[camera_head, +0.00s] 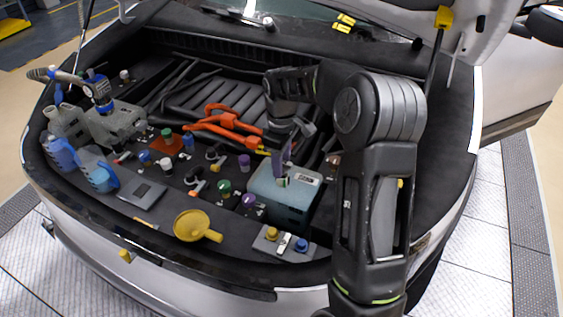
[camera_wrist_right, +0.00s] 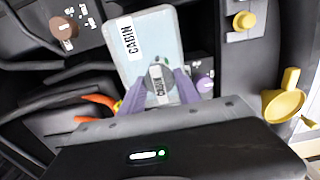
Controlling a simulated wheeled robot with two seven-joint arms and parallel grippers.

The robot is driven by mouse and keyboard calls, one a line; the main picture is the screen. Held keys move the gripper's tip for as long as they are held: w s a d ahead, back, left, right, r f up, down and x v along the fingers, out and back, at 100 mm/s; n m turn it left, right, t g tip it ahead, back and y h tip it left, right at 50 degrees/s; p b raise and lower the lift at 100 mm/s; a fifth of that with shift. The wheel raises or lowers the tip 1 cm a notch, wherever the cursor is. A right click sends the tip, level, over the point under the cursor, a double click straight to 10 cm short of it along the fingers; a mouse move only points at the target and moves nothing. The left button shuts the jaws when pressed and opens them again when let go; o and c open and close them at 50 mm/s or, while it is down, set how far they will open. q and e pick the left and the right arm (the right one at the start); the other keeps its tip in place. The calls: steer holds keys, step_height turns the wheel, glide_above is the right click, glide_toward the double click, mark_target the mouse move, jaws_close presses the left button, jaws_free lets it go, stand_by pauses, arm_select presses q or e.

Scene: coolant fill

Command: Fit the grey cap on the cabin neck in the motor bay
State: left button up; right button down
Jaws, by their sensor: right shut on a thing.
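The cabin tank (camera_head: 285,205) is a pale blue box in the front right of the motor bay. In the right wrist view its body (camera_wrist_right: 118,62) carries a white CABIN label (camera_wrist_right: 127,40). My right gripper (camera_head: 283,172) points down over the tank top. Its two purple fingers are shut on the grey cap (camera_wrist_right: 158,78), which has its own CABIN label and sits between the fingertips (camera_wrist_right: 160,95). The cabin neck is hidden behind the cap and fingers, so I cannot tell whether the cap touches it. My left gripper is not in view.
A yellow funnel (camera_head: 194,226) lies left of the tank. A panel with yellow and blue caps (camera_head: 285,243) is in front. Orange cables (camera_head: 225,122) lie behind. Several small coloured caps fill the middle. Blue-handled jugs (camera_head: 98,172) and a hose tool (camera_head: 97,87) stand at left.

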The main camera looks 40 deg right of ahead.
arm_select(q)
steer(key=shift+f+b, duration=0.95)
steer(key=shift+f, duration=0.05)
arm_select(e)
steer(key=shift+f, duration=1.45)
steer(key=c, duration=0.8)
jaws_free()
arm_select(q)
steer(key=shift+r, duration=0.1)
arm_select(e)
steer(key=shift+r, duration=0.25)
step_height(320, 180, up, 7)
steer(key=shift+r+b, duration=0.2)
steer(key=shift+b, duration=0.35)
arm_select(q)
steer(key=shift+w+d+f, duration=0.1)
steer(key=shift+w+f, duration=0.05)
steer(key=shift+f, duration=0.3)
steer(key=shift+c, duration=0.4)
